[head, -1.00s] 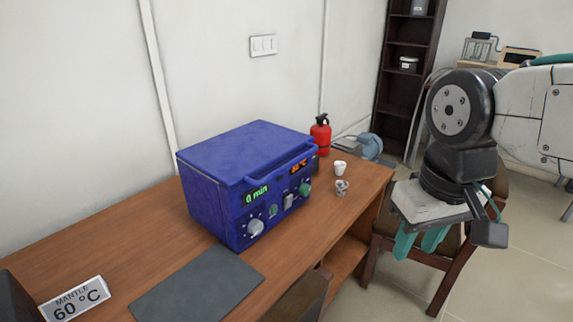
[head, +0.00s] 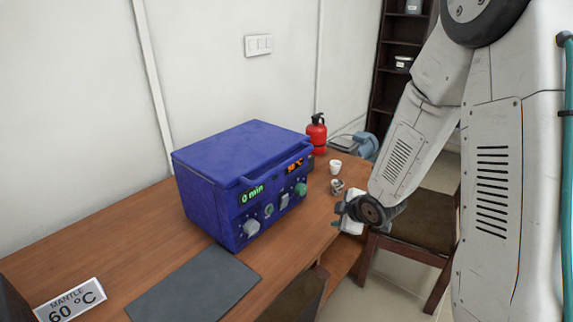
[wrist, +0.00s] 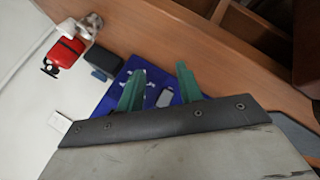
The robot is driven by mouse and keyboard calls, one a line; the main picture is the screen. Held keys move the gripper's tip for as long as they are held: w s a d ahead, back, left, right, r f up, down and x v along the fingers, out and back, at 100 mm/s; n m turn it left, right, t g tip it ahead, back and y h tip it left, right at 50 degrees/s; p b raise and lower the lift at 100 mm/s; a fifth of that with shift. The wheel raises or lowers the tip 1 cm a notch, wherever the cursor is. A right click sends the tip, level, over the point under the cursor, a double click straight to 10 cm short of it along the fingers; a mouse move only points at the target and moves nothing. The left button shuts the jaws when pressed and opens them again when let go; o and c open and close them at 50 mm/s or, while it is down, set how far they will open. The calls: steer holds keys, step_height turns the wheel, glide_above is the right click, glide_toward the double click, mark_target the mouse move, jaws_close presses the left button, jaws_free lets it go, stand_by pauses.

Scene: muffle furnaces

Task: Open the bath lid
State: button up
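The blue bath (head: 245,185) stands on the wooden desk, its flat lid (head: 240,148) shut on top. A blue handle bar (head: 268,166) runs along the lid's front edge. The front panel has knobs, a green "0 min" display and an orange display. My gripper (head: 348,216) is at the desk's right edge, right of the bath and apart from it; its fingers are hard to see there. In the wrist view my gripper (wrist: 160,88) has its two green fingers spread with nothing held. Part of the bath's blue front (wrist: 165,80) shows behind and between them.
A red extinguisher (head: 316,134) is behind. A dark mat (head: 195,285) and a "MANTLE 60 °C" sign (head: 70,303) lie in front. A chair (head: 420,235) stands at right.

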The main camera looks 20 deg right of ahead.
steer(key=w+a+n+t+y, duration=0.3)
steer(key=a+n, duration=0.1)
steer(key=n+t+y, duration=0.5)
steer(key=n+y, duration=0.3)
glide_toward(289, 165)
steer(key=f+x, duration=0.1)
steer(key=x, duration=0.2)
steer(key=shift+h, duration=0.3)
steer(key=x, duration=0.5)
steer(key=r+x, duration=0.1)
steer(key=x, duration=0.2)
jaws_close()
